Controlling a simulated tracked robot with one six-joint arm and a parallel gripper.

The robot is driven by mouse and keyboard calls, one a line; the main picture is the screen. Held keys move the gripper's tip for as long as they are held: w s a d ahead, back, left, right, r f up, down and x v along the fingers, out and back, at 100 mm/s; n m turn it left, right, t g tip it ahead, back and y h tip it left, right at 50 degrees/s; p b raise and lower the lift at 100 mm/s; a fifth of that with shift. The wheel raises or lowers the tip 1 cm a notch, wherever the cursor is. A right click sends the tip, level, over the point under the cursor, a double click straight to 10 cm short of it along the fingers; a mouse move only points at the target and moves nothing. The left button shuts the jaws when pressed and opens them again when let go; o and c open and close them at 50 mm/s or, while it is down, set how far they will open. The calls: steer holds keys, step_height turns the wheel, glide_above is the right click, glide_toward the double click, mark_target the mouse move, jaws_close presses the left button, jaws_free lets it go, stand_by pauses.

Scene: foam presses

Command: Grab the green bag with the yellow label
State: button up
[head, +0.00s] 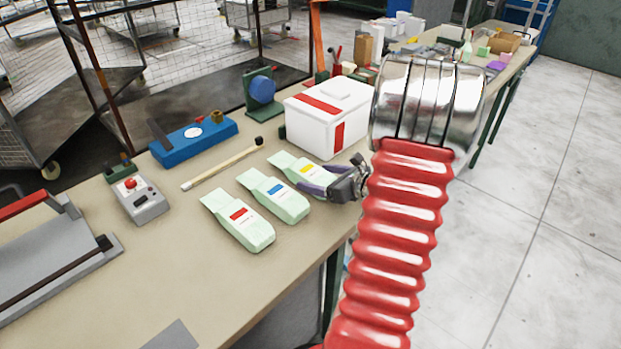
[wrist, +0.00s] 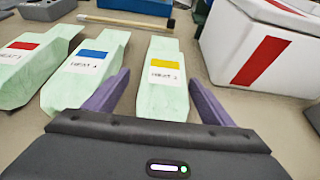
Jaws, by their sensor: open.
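The green bag with the yellow label (head: 301,169) lies on the table, the rightmost of three pale green bags. My gripper (head: 327,183) is open, with its purple fingers on either side of this bag. In the wrist view, the yellow-label bag (wrist: 163,85) lies between the two fingertips (wrist: 158,82), with a visible gap to the right finger. The gripper body hides the bag's near end. The blue-label bag (head: 274,195) lies just to the left, close to the left finger. The red-label bag (head: 239,220) is farther left.
A white box with red stripes (head: 305,118) stands close behind and right of the bags. A wooden stick with a dark tip (head: 222,165) lies behind them. A grey control box with a red button (head: 140,197) stands left. Bare tabletop lies in front of the bags.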

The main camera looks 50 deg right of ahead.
mark_target(309, 175)
steer(key=shift+d+x, duration=0.15)
steer(key=shift+x, duration=1.15)
steer(key=shift+d+x, duration=0.15)
steer(key=shift+x, duration=1.15)
steer(key=shift+f, duration=0.2)
steer(key=shift+s, duration=0.1)
steer(key=shift+c, duration=0.7)
steer(key=c, duration=1)
steer(key=shift+r, duration=0.1)
step_height(309, 175, up, 10)
steer(key=shift+f, duration=0.1)
